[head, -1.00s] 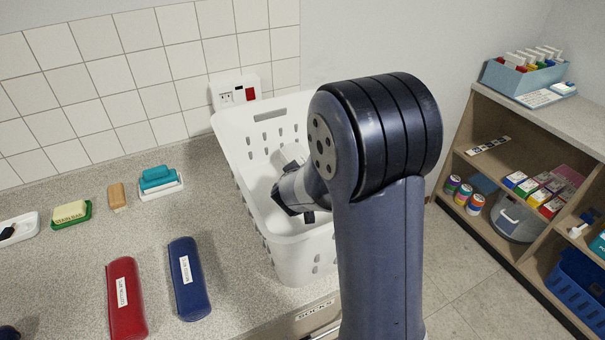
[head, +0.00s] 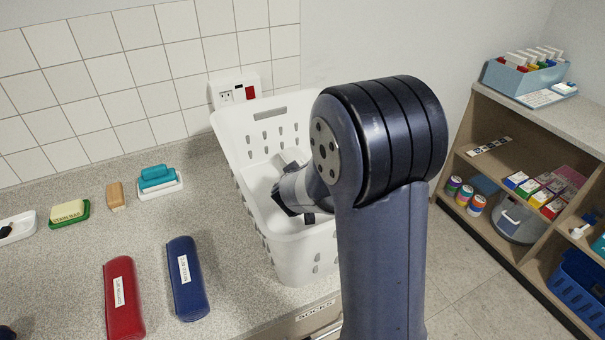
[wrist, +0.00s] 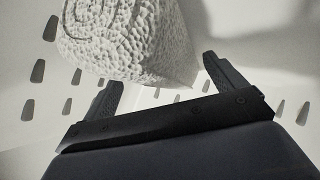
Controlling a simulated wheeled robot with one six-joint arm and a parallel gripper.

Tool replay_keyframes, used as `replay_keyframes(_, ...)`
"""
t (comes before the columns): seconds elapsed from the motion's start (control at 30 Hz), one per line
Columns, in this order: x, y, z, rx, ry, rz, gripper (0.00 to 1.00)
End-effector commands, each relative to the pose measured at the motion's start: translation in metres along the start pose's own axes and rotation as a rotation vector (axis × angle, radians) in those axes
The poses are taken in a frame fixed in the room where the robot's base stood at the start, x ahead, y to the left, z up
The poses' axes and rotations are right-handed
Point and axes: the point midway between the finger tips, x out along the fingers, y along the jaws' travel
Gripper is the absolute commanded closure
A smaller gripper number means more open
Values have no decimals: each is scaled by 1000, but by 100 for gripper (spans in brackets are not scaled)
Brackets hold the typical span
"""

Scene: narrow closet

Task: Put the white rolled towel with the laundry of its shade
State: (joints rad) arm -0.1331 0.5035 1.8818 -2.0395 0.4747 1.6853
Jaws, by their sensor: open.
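The white rolled towel (wrist: 125,40) fills the upper part of the wrist view, its spiral end facing left. A pale piece of it seems to show in the head view (head: 291,157), inside the white laundry basket (head: 284,262). My gripper (wrist: 162,74) is open, its two fingers apart and pointing toward the towel. The towel lies beyond and between the fingertips, and nothing is gripped. In the head view my gripper reaches down inside the basket, mostly hidden by my arm. The basket's slotted wall (wrist: 50,75) surrounds the towel in the wrist view.
A red roll (head: 122,310) and a blue roll (head: 187,290), both labelled, lie on the counter left of the basket. Soap (head: 68,211), a small brush (head: 116,196) and a teal-handled brush (head: 158,178) stand behind them. A shelf unit (head: 540,130) stands at right.

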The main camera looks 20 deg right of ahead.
Motion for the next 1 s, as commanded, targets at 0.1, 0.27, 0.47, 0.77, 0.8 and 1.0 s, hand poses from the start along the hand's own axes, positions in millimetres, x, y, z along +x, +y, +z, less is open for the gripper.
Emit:
replay_keyframes(0.1,-1,1,-2,0,0,0,9)
replay_keyframes(0.27,-6,6,-8,-1,-1,0,9)
replay_keyframes(0.47,-24,6,-9,2,4,0,9)
replay_keyframes(0.77,-73,6,-9,2,4,0,9)
replay_keyframes(0.8,-80,6,-9,1,4,0,9)
replay_keyframes(1.0,-108,6,-9,1,3,0,9)
